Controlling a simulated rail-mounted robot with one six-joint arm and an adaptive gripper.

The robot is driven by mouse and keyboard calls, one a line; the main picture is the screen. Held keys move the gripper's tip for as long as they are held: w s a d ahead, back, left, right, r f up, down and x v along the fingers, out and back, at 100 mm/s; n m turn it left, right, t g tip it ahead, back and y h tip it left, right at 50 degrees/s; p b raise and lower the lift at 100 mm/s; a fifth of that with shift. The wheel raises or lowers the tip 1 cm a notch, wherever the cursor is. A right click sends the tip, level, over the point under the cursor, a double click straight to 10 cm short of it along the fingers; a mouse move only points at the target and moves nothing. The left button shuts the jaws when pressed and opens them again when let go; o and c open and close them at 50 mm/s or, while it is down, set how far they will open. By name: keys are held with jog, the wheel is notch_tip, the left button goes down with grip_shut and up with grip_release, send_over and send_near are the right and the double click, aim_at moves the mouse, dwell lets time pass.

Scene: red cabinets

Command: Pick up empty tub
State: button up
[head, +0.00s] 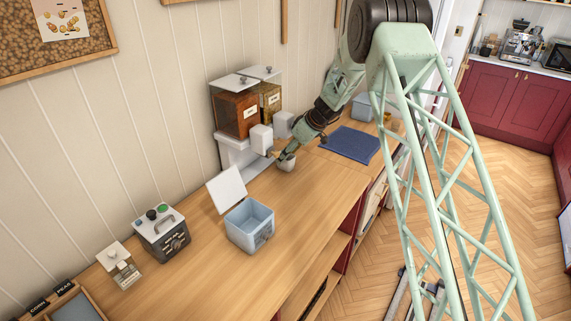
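My gripper (281,155) is at the far part of the wooden counter, pointing down in front of the dispensers. It is over a small whitish tub (287,165), close to or touching its rim. The fingers are too small to tell whether they are open or shut, and I cannot see inside this tub. A light blue box-shaped tub (250,236) stands nearer on the counter, its pale lid (227,189) tilted up and open. No contents show in it.
Two dispensers (236,113) with brown contents stand against the wall. A dark blue mat (351,143) lies right of my gripper, with another bluish container (362,107) behind. A grey device with buttons (162,236) stands at the left. The counter's middle is clear.

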jog(key=shift+c, duration=0.5)
jog(key=c, duration=1.1)
jog(key=shift+r, duration=0.15)
jog(key=shift+c, duration=0.2)
jog(key=s+d+r+b, duration=0.2)
jog(key=s, duration=0.5)
jog(key=s+d+r+b, duration=0.1)
jog(key=s+r+b, duration=0.1)
jog(key=s, duration=0.6)
jog(key=shift+s+d+r, duration=0.25)
jog(key=shift+d+r, duration=0.05)
jog(key=shift+d, duration=0.05)
